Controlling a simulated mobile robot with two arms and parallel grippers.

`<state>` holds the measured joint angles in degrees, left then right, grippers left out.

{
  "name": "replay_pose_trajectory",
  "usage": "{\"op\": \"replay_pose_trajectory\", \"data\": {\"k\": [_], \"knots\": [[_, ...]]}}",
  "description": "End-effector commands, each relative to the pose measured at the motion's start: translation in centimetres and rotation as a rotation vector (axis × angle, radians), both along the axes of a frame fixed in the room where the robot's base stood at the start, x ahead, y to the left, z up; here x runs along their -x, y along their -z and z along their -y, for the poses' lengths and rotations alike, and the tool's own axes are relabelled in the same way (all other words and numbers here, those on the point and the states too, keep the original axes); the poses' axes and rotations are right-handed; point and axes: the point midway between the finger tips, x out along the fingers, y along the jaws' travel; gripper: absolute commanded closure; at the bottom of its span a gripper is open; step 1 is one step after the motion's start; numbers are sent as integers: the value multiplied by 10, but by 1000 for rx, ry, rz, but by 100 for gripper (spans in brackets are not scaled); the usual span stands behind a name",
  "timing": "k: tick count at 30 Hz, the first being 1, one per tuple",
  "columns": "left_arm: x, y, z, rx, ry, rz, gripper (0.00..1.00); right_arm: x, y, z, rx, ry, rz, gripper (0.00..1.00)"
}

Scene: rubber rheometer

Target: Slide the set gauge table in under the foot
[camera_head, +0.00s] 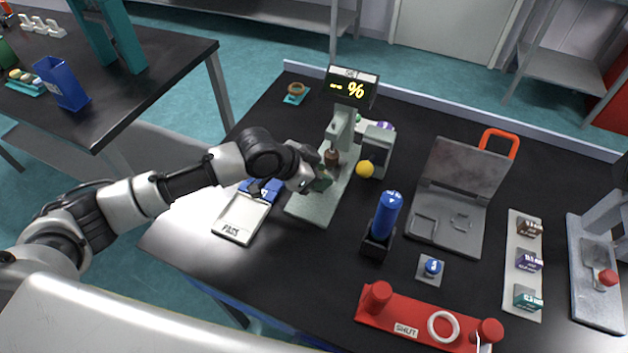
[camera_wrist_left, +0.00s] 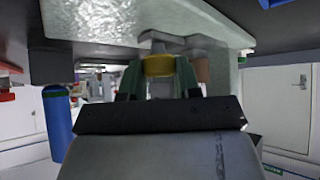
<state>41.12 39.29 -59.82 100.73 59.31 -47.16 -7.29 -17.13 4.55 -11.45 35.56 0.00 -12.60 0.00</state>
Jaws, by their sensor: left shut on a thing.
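A dark brown round part (camera_head: 331,157), apparently the foot, hangs at the column above the base. My left gripper (camera_head: 321,181) is over the base plate, beside and just below that part. In the left wrist view the green fingers (camera_wrist_left: 160,82) are shut on a yellow, brass-like piece (camera_wrist_left: 159,66), apparently the gauge table, with grey metal next to it. In the head view the gripper mostly hides it. I cannot tell whether it is under the foot.
A white tray (camera_head: 240,220) and a blue item (camera_head: 262,188) lie left of the stand. A blue cylinder (camera_head: 386,215) stands in a black holder. An open grey case (camera_head: 448,235) and red rack (camera_head: 410,319) are further right.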

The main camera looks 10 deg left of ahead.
Motion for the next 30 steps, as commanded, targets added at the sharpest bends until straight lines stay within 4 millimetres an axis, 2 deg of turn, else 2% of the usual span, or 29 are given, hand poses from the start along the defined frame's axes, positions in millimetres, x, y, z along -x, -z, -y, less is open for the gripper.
{"op": "replay_pose_trajectory", "data": {"k": [6,7,12,22,26,30], "knots": [[-3,-3,-1,2,-5,11,100,1,0,0,0,0,-1,56],[-3,-3,-1,2,-5,11,64,1,0,0,0,0,-1,56],[-3,-2,-1,3,-4,9,42,1,0,0,0,0,-2,56],[0,-5,-5,1,-4,7,42,1,1,0,0,0,-2,56],[7,-18,-16,2,-4,8,42,1,3,0,0,0,-2,56],[19,-38,-33,0,-4,9,42,1,6,0,0,0,-2,56]]}}
